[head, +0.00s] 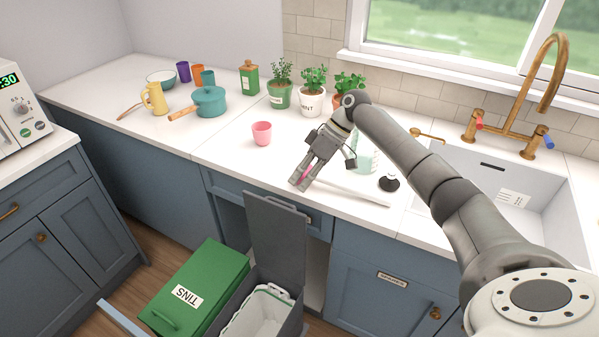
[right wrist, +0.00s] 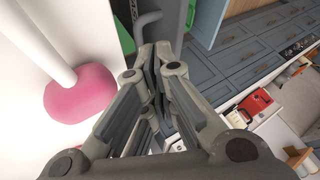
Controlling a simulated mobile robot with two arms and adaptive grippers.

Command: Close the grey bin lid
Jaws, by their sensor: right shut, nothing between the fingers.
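The grey bin (head: 291,325) stands on a pull-out below the counter, with a white liner inside. Its grey lid (head: 276,238) is open and stands upright at the back of the bin, against the cupboard opening. My right gripper (head: 299,186) is over the counter's front edge, above and behind the lid's top edge, apart from it as far as I can tell. In the right wrist view its fingers (right wrist: 157,62) are shut and empty. My left gripper is not in view.
A green TINS bin (head: 198,287) with its lid down stands left of the grey bin. A pink-headed, white-handled tool (head: 355,190) lies on the counter behind my gripper; its head (right wrist: 80,93) shows close by. A pink cup (head: 262,133) stands farther left.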

